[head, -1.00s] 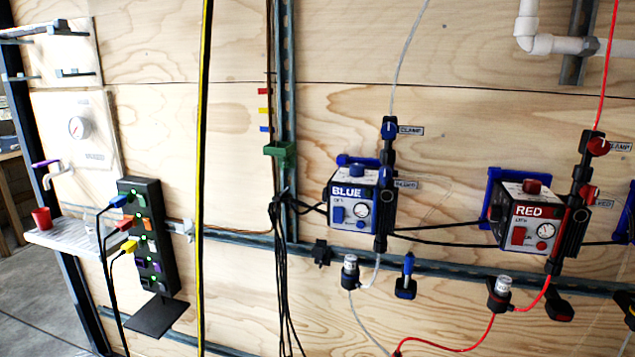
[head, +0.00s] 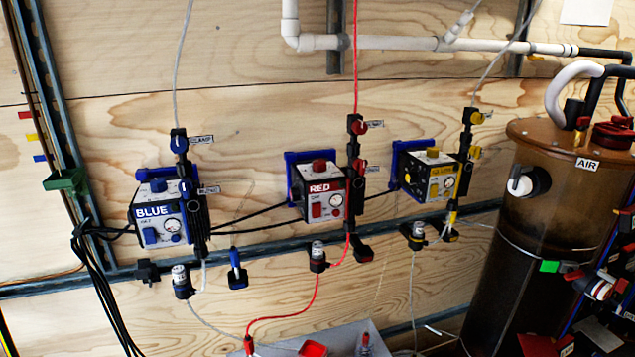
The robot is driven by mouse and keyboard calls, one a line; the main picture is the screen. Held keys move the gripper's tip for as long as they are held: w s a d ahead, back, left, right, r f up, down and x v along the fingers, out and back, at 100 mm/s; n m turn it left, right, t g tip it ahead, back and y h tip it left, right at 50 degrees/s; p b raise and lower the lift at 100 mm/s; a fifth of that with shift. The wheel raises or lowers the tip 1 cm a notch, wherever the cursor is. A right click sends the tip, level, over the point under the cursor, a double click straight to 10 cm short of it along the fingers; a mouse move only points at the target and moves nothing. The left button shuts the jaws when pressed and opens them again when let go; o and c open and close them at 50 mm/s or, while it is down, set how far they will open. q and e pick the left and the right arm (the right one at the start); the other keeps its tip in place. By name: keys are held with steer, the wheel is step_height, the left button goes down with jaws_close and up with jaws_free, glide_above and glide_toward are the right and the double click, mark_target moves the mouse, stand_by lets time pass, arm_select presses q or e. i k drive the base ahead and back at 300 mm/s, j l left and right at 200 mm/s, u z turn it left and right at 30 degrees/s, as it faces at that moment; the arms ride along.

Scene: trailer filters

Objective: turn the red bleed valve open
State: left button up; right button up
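The red unit, a box marked RED (head: 327,190) with a small round gauge, hangs on the plywood wall near the middle of the head view. A black upright manifold stands at its right side. It carries an upper red knob (head: 358,127) and a lower red knob (head: 358,165), each with a small label beside it. The labels are too small to read surely, so I cannot tell which knob is the bleed valve or how it is turned. A red hose (head: 356,60) runs up from the manifold. Neither of my grippers is in view.
The blue unit (head: 157,215) hangs to the left and a yellow unit (head: 430,182) to the right. A brown AIR tank (head: 495,250) stands at the right. White pipe (head: 390,44) runs above. A grey tray (head: 375,338) shows at the bottom.

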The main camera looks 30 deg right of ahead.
mark_target(359, 165)
steer(key=z, duration=1.3)
